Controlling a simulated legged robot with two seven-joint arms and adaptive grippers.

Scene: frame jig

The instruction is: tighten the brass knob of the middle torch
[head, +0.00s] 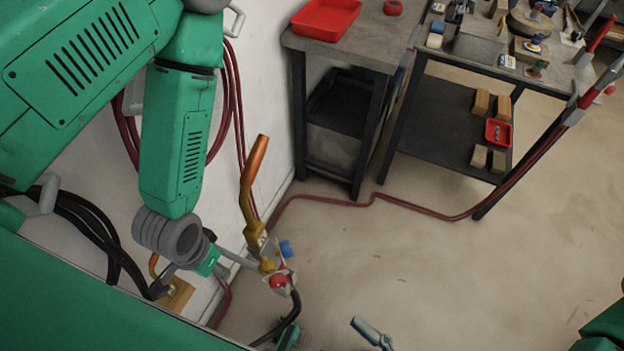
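One torch-like tool (250,205) stands left of centre in the head view, with a copper-orange upper part and a yellow-brass lower part. At its foot sit a blue knob (286,249), a brass-coloured piece (267,265) and a red part (280,282), close together. I cannot tell which small piece is the brass knob, nor whether this is the middle torch. A jointed green arm with a grey ribbed wrist hangs left of the tool; a grey rod runs from near the wrist to the tool's foot.
A side table (350,48) with a red tray (325,18) stands against the white wall. A cluttered workbench (490,70) stands to its right. A red hose (420,209) crosses the floor. A grey-blue handle (371,331) rises at the bottom. The middle floor is otherwise clear.

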